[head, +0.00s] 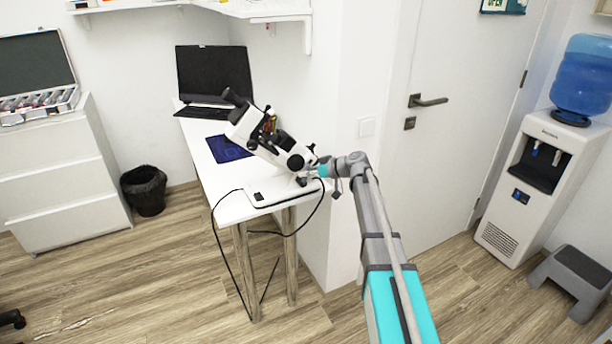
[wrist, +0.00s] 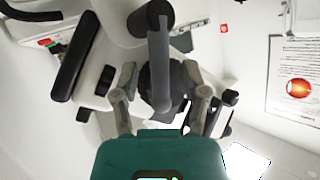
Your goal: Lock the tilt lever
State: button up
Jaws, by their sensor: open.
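A white and black microscope-like instrument (head: 262,140) stands tilted on a flat white base (head: 284,190) at the near end of the white desk. In the wrist view its white body (wrist: 95,65) fills the left. A grey bar (wrist: 159,60) with a dark rounded end runs down the middle of the wrist view to a dark round part; it may be the tilt lever, but I cannot be sure. My gripper (wrist: 160,80) is open, with one finger on each side of the bar. I cannot tell whether either finger touches it. In the head view my gripper (head: 313,172) is beside the instrument's right side, partly hidden.
A laptop (head: 213,75) and a dark blue mat (head: 228,149) are on the desk (head: 205,170). Black cables hang from the desk's near end. A wall edge stands close to the right of the desk. A water cooler (head: 530,190) and grey step stool (head: 580,275) are far right.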

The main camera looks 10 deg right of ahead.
jog(key=shift+w+a+f, duration=0.1)
jog(key=shift+a, duration=0.05)
jog(key=shift+c, duration=0.2)
grip_shut()
